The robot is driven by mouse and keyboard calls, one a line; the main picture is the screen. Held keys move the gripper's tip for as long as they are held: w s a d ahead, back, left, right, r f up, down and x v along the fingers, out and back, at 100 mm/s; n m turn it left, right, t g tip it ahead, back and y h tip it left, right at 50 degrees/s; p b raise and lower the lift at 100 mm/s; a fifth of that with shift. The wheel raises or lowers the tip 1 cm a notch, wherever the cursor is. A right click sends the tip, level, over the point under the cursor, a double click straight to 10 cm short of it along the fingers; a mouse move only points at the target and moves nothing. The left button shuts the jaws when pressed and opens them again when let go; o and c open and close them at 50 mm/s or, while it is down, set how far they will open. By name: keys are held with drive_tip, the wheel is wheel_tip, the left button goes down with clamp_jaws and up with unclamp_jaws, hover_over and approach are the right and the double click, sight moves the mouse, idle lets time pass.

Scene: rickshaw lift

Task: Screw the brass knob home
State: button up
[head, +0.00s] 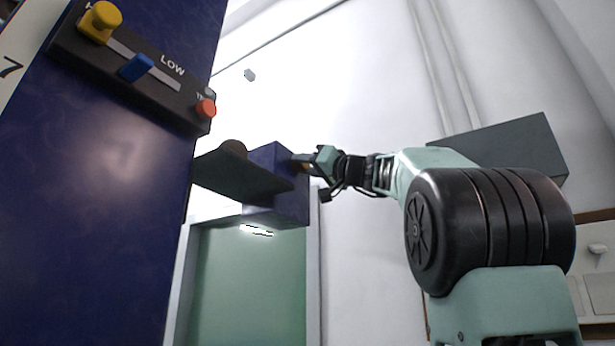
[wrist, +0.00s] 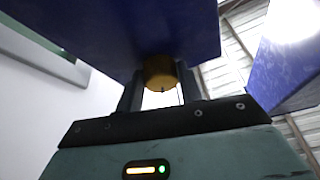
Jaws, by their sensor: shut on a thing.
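The brass knob (wrist: 160,73) is between the two fingers of my gripper (wrist: 160,90) in the wrist view, against the face of a dark blue block (wrist: 120,30). In the head view my gripper (head: 308,162) reaches the right side of the blue block (head: 285,180), and a small yellow bit of the knob (head: 304,166) shows at its tip. My gripper is shut on the knob. The knob's far end, where it meets the block, is hidden, so I cannot tell how deep it sits.
A large blue panel (head: 120,190) stands at left with a control strip carrying a yellow knob (head: 100,22), a blue slider (head: 137,67) and a red button (head: 205,109). A dark plate (head: 235,172) juts out beside the block. A grey box (head: 505,145) is behind my arm.

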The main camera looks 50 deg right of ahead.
drive_tip(key=m+h, duration=0.1)
drive_tip(key=m, duration=0.2)
drive_tip(key=m+h, duration=0.1)
drive_tip(key=m, duration=0.1)
drive_tip(key=shift+a+r+g+h, duration=0.2)
drive_tip(key=shift+a+g+h, duration=0.1)
drive_tip(key=shift+d+r+m+g+y+p, duration=0.25)
drive_tip(key=shift+m+g+p, duration=1.1)
drive_tip(key=shift+m, duration=2.9)
drive_tip(key=shift+r+m+g+y+p, duration=0.45)
drive_tip(key=shift+m+g+p, duration=0.95)
drive_tip(key=shift+m, duration=2.9)
drive_tip(key=shift+d+r+m+g+y+p, duration=0.3)
drive_tip(key=shift+m+g+p, duration=1.05)
drive_tip(key=shift+m, duration=2.9)
drive_tip(key=shift+a+y, duration=0.2)
drive_tip(key=shift+y, duration=0.1)
drive_tip(key=o, duration=1)
